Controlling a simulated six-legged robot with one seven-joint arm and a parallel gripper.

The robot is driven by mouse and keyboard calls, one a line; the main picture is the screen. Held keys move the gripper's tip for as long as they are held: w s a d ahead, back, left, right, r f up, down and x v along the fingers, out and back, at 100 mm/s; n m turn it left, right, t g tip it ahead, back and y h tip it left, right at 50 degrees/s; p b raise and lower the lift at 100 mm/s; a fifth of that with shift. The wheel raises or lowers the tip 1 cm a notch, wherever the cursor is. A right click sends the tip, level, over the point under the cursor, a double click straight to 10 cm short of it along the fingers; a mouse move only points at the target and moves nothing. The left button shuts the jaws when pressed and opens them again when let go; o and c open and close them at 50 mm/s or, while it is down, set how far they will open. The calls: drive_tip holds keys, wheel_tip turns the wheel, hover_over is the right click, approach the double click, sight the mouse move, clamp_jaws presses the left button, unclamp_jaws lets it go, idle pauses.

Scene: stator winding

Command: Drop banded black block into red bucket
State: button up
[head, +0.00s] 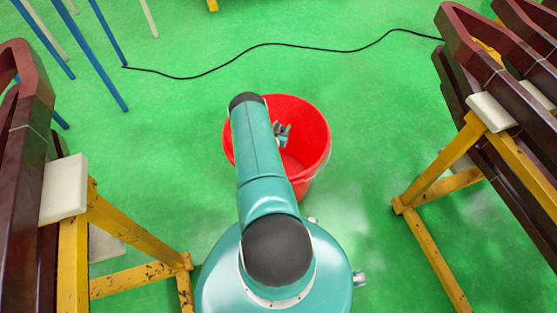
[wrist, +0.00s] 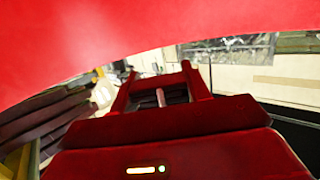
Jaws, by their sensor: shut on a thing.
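The red bucket (head: 312,150) stands upright on the green floor in the head view. My arm reaches over its left part, and my gripper (head: 283,131) shows within the outline of the bucket's opening. In the wrist view the red bucket wall (wrist: 90,35) fills the top, close to the camera. My gripper (wrist: 160,90) looks red-tinted there, its two fingers on either side of a dark banded block (wrist: 177,93). The gripper is shut on this block, which is mostly hidden and small. In the head view the block cannot be made out, and the gripper's exact depth in the bucket is unclear.
Yellow stands (head: 138,225) with dark red coils flank the left, and another yellow stand (head: 440,165) with coils is at the right. A black cable (head: 270,45) crosses the floor behind the bucket. Blue poles (head: 97,55) stand upper left. Floor around the bucket is clear.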

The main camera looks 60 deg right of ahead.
drive_tip(key=shift+f, duration=0.25)
drive_tip(key=o, duration=1.1)
drive_tip(key=shift+c, duration=0.2)
drive_tip(key=v, duration=0.7)
drive_tip(key=shift+a, duration=0.25)
drive_tip(key=shift+r, duration=0.1)
